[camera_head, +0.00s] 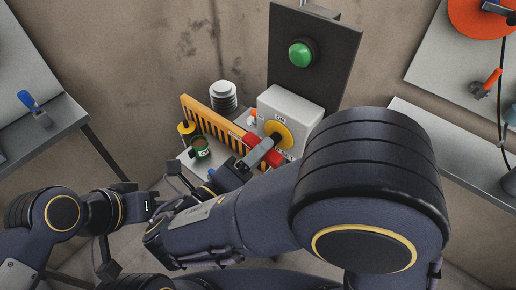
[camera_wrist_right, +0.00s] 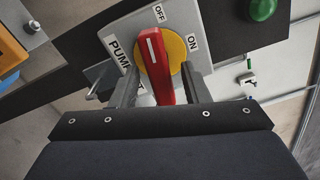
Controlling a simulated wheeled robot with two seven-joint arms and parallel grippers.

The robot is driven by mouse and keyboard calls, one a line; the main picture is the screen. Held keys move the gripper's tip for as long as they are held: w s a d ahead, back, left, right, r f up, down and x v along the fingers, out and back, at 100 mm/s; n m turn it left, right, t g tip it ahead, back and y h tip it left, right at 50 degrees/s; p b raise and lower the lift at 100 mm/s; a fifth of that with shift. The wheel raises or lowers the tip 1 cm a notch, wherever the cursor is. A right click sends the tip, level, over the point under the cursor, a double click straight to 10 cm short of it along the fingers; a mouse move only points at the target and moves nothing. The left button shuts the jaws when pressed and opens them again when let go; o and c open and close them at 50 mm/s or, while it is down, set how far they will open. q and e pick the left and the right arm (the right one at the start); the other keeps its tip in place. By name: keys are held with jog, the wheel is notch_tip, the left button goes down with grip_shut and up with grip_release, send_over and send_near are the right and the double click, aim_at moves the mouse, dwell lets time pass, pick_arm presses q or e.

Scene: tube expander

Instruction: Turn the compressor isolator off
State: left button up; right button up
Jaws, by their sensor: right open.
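A pale grey switch box (camera_head: 291,107) carries a yellow disc (camera_head: 285,132) with a red handle (camera_head: 254,141). In the right wrist view the handle (camera_wrist_right: 155,68) stands between the two fingers of my open right gripper (camera_wrist_right: 160,88), with its lower end hidden low between them. The white line on the handle points nearer the OFF label (camera_wrist_right: 159,13) than the ON label (camera_wrist_right: 193,42). A further label on the box starts with PUMP (camera_wrist_right: 117,48). In the head view my right arm hides part of the box. My left arm comes in from the left; its fingertips are unclear.
A dark panel with a green button (camera_head: 302,53) stands behind the box. Grey tables (camera_head: 52,127) stand at both sides.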

aim_at(278, 136)
jog(key=shift+w, duration=0.1)
jog(key=shift+w+d+r+p, duration=0.15)
jog(key=shift+w+d+p, duration=0.35)
jog(key=shift+p, duration=0.2)
jog(key=shift+x, duration=1)
jog(key=shift+a, duration=0.1)
grip_shut()
jog(key=n, duration=0.3)
grip_release()
jog(key=shift+o, duration=0.2)
